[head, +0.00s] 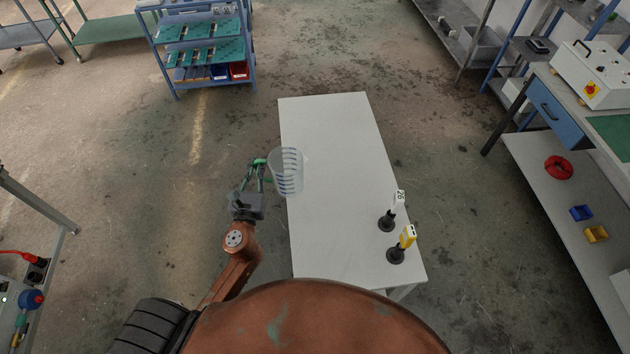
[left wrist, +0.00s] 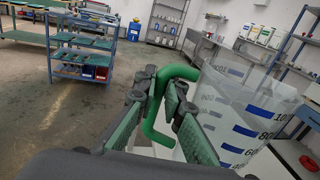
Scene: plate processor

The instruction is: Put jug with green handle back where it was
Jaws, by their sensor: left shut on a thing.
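A clear measuring jug (head: 287,173) with blue marks shows in the head view at the left edge of the white table (head: 335,125). Its green handle (left wrist: 155,115) is between the fingers of my left gripper (head: 256,172), which is shut on it. In the left wrist view the jug body (left wrist: 245,110) fills the right side, with large blue scale marks and numbers. The jug looks upright. I cannot tell whether its base touches the table. My right gripper is not in view.
Two black-based stands with a white tag (head: 398,197) and a yellow tag (head: 407,237) stand at the table's near right. The table's middle and far end are clear. A blue shelf rack (head: 205,50) stands beyond, and a workbench (head: 560,180) is at the right.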

